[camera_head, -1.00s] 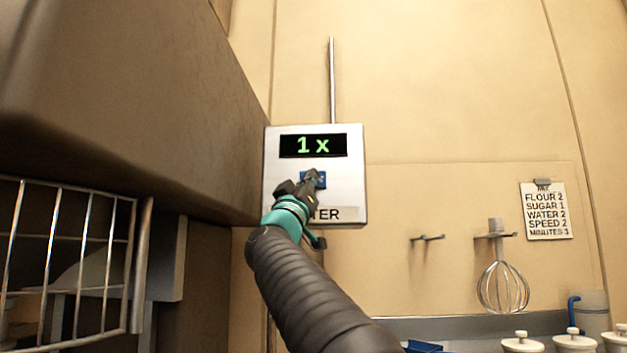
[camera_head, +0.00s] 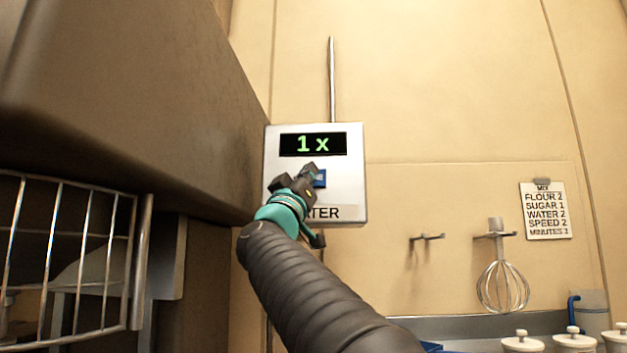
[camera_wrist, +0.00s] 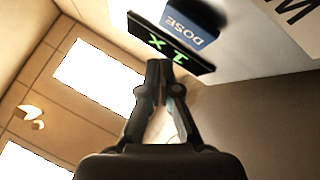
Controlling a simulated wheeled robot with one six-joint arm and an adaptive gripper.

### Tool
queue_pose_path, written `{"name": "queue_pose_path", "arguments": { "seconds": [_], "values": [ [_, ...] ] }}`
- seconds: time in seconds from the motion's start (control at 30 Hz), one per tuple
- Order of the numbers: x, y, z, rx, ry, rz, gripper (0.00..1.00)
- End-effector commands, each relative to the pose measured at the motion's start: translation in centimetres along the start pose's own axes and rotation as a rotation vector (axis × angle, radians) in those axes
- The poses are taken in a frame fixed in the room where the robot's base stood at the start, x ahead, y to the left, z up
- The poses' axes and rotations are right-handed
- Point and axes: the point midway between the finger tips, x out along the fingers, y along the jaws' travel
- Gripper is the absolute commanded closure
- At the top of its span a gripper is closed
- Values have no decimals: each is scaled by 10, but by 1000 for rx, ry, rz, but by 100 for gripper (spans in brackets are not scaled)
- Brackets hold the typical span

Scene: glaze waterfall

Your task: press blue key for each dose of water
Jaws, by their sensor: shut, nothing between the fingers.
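A white water box (camera_head: 354,190) hangs on the wall, with part of its label hidden behind my arm. Its black display (camera_head: 313,145) reads "1 x" in green. The blue key (camera_head: 320,178) sits below the display, partly hidden by my gripper (camera_head: 305,173). In the wrist view the blue key (camera_wrist: 190,24) reads "DOSE" upside down, beside the display (camera_wrist: 168,44). My gripper (camera_wrist: 162,68) is shut and empty. Its tips are in front of the box and appear clear of the key, near the display in the wrist view.
A recipe card (camera_head: 545,211) on the wall lists water 2. A whisk (camera_head: 502,286) hangs from a hook at right. Several white lidded jars (camera_head: 572,342) stand below it. A large brown housing (camera_head: 120,100) and a wire guard (camera_head: 70,260) fill the left side.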

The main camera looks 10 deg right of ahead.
Motion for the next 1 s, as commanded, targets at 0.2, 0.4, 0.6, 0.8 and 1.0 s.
{"name": "queue_pose_path", "arguments": {
  "seconds": [0.2,0.4,0.6,0.8,1.0],
  "values": [
    [-14,10,-10,2,0,1,100],
    [-19,14,-13,0,0,1,100],
    [-18,14,-13,0,0,1,100],
    [-18,14,-13,0,0,1,100],
    [-18,14,-13,0,0,1,100]
  ]
}}
